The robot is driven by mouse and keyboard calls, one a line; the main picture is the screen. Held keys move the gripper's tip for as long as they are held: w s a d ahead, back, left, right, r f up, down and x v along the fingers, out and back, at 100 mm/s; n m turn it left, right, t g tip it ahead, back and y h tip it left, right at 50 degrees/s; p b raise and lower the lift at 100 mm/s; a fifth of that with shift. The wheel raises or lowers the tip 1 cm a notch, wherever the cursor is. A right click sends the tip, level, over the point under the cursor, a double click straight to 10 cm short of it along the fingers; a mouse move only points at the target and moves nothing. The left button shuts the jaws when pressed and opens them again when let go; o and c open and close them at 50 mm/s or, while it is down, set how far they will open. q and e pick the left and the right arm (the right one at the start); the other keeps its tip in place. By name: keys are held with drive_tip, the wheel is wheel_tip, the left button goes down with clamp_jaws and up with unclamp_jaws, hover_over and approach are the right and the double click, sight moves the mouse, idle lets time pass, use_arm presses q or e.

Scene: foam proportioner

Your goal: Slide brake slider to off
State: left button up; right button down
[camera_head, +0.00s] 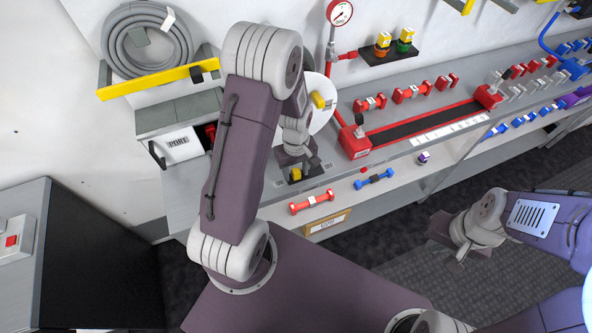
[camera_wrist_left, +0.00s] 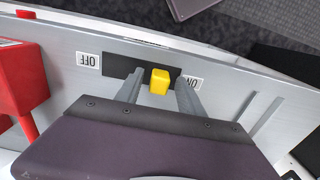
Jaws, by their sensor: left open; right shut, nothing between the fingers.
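The brake slider is a yellow knob (camera_wrist_left: 160,82) on a black slot plate (camera_wrist_left: 122,64). In the left wrist view an OFF label (camera_wrist_left: 88,59) is left of the plate and an ON label (camera_wrist_left: 190,84) is right of it. The knob sits towards the ON end. My left gripper (camera_wrist_left: 158,93) is open, with one finger on each side of the knob; contact is not clear. In the head view the knob (camera_head: 295,174) is partly hidden beside my left gripper (camera_head: 304,169). My right gripper (camera_head: 462,258) is shut and empty, away from the bench at right.
A red block (camera_wrist_left: 22,72) stands left of the slider in the wrist view. The grey bench carries a red-framed track (camera_head: 425,128). Red handles (camera_head: 312,202) and blue handles (camera_head: 374,179) line its front. A grey cabinet (camera_head: 90,250) stands at left.

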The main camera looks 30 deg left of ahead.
use_arm(q)
clamp_jaws()
drive_tip(key=shift+w, duration=0.1)
idle(1.3)
